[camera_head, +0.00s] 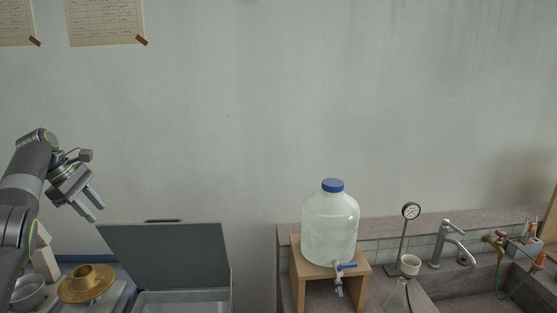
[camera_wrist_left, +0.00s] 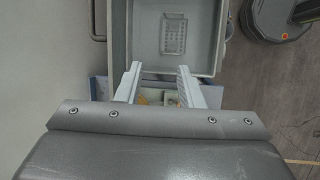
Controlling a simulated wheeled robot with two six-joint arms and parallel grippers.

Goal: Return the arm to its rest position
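My left arm comes in from the left in the head view. Its gripper (camera_head: 93,207) hangs in the air before the wall, pointing down and to the right, above and left of the open grey lid. The two fingers stand apart with nothing between them. In the left wrist view the same gripper (camera_wrist_left: 160,82) is open and empty over the near edge of a pale grey box. My right arm and gripper are not in view.
The raised lid (camera_head: 175,252) belongs to a box at the bottom. A brass-coloured dish (camera_head: 88,285) and a metal bowl (camera_head: 28,292) sit below my left arm. A large water jug (camera_head: 330,228) stands on a wooden stand (camera_head: 362,270), beside a tap (camera_head: 450,240) and sink.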

